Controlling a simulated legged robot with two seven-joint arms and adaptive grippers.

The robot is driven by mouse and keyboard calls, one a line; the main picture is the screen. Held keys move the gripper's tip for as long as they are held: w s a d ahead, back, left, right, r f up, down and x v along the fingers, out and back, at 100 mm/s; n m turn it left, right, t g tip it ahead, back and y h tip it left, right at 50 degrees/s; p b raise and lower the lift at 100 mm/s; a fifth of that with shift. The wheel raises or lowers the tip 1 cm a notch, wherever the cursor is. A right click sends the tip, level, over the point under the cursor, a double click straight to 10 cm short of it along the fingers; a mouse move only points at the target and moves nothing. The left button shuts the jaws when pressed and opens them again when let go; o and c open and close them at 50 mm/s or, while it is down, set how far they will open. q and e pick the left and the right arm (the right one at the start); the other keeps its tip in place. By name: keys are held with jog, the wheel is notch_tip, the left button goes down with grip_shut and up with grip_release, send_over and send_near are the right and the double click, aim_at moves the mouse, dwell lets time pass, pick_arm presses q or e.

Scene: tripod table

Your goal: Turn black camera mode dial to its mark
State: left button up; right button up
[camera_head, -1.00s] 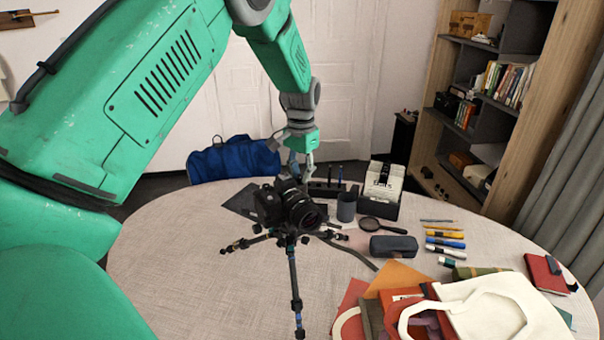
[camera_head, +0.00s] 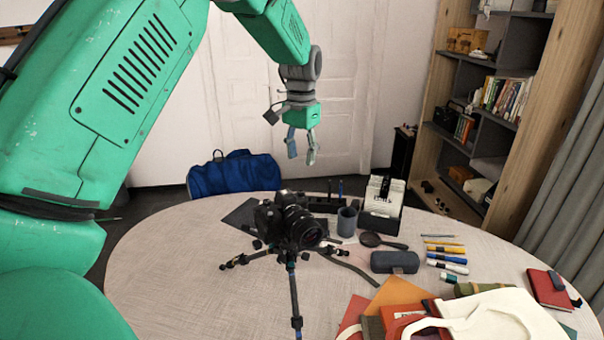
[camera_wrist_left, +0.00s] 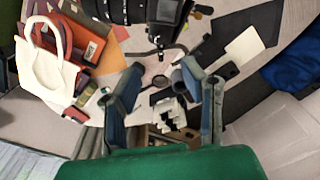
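The black camera (camera_head: 288,222) stands on a small black tripod (camera_head: 292,280) on the round table, its lens toward the front right. In the left wrist view the camera (camera_wrist_left: 165,12) is cut off at the top edge. The mode dial is too small to make out. My left gripper (camera_head: 302,158) is raised above and behind the camera, apart from it, pointing down. Its fingers (camera_wrist_left: 160,80) are spread with nothing between them in the left wrist view. My right gripper is not in view.
Behind the camera are a grey cup (camera_head: 347,221) and a card box (camera_head: 381,205). A magnifying glass (camera_head: 371,240), dark case (camera_head: 395,262), several markers (camera_head: 446,258) and a white bag (camera_head: 490,318) lie to the right. The table's left side (camera_head: 180,265) is clear.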

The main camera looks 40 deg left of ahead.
aim_at(301, 191)
pick_arm(q)
jog(key=shift+r, duration=1)
notch_tip(301, 191, down, 12)
jog(key=m, duration=0.3)
jog(key=shift+m, duration=0.4)
jog(key=shift+s, duration=0.1)
jog(key=shift+r, duration=0.1)
grip_shut()
